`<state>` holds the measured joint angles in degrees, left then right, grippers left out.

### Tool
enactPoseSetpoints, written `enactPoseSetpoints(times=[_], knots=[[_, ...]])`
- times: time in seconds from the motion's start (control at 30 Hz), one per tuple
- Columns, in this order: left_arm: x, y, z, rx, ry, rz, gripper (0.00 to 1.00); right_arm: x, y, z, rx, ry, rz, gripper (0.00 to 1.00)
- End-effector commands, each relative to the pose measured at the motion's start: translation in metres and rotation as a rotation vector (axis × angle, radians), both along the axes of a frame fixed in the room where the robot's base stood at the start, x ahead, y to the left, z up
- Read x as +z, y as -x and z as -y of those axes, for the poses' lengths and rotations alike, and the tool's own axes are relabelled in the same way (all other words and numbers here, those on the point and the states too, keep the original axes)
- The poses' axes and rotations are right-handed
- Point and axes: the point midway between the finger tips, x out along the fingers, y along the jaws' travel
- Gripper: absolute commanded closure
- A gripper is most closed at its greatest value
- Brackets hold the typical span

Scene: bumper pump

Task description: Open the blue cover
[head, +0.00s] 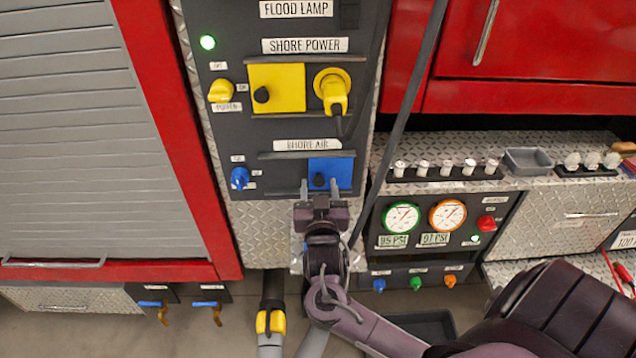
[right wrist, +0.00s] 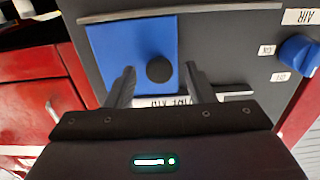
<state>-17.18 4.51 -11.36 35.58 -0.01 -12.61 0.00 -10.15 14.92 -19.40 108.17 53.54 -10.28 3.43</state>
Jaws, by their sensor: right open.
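The blue cover (head: 341,168) is a flat square plate with a round black knob (head: 319,180) on its left part. It sits under the SHORE AIR label on the dark panel, and nothing behind it shows. My right gripper (head: 319,186) is open just below and in front of it, its fingers pointing up on either side of the knob. In the right wrist view the blue cover (right wrist: 130,50) lies ahead, with the black knob (right wrist: 159,69) between the two open fingers (right wrist: 158,75). I cannot tell whether the fingers touch the knob. My left gripper is not in view.
A blue switch (head: 240,178) is left of the cover. Above are a yellow cover (head: 277,88) and a yellow plug (head: 334,92) with a cable. A grey strap (head: 404,115) runs down right of the panel. Two gauges (head: 424,217) stand lower right.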

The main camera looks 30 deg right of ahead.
Motion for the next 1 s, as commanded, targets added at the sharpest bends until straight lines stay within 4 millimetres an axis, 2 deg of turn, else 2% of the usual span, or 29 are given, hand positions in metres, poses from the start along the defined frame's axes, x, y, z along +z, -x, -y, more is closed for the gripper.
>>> enactPoseSetpoints(times=[0.13, 0.37, 0.77, 1.0], knots=[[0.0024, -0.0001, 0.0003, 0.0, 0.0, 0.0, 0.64, 0.0001, -0.0075, 0.0052, -0.001, -0.001, -0.001, 0.52], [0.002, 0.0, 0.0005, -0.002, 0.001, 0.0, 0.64, -0.0007, -0.0082, 0.0056, -0.001, -0.001, -0.002, 0.52], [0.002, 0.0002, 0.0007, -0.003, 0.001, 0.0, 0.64, -0.0007, -0.0078, 0.0054, -0.001, -0.001, -0.002, 1.0], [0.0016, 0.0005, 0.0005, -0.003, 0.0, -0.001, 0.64, -0.0011, -0.0107, 0.0009, -0.001, -0.004, -0.001, 1.0]])
